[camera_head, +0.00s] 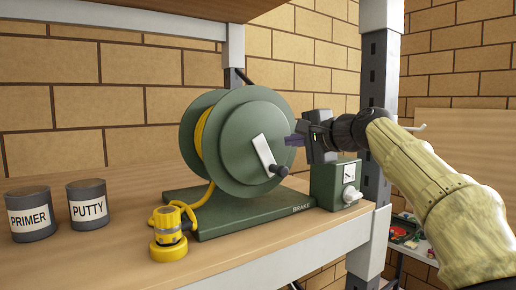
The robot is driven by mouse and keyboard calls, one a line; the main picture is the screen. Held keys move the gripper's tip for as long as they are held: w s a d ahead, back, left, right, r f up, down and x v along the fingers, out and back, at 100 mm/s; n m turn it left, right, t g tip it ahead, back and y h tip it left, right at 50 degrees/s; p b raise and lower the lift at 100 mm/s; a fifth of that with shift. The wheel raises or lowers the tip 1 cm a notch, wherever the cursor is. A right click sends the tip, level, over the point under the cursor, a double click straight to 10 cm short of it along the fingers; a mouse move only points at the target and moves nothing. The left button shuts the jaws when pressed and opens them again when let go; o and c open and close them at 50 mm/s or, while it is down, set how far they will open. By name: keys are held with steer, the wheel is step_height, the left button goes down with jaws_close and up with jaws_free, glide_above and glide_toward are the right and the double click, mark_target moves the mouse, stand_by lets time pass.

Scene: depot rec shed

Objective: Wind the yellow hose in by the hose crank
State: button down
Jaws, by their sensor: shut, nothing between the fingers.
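The hose reel (226,145) is a dark green drum on a green base on the wooden shelf. The yellow hose (201,135) shows wound at the drum's left side and runs down to the base. Its yellow end fitting (168,235) stands on the shelf at the front left. The hose crank (263,150) is a pale flat arm on the drum's face, with a dark knob (278,171) at its lower right end. My gripper (291,140) is shut and empty, to the right of the crank and above the knob.
A green box with a pale knob (350,197) stands right of the reel, by the word BRAKE on the base. A dark shelf post (379,100) rises behind my arm. PRIMER (30,235) and PUTTY (87,222) cans stand at left. An upper shelf (110,13) overhangs.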

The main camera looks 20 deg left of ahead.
step_height(320, 180, down, 2)
steer(key=shift+a+f+b, duration=0.1)
steer(key=shift+f+b, duration=0.05)
steer(key=shift+b, duration=0.8)
steer(key=shift+s, duration=0.1)
steer(key=shift+s+a+f+b, duration=0.15)
steer(key=shift+f+b, duration=0.3)
steer(key=shift+s+a+f+b, duration=0.1)
steer(key=shift+f+b, duration=0.35)
steer(key=shift+s+f, duration=0.1)
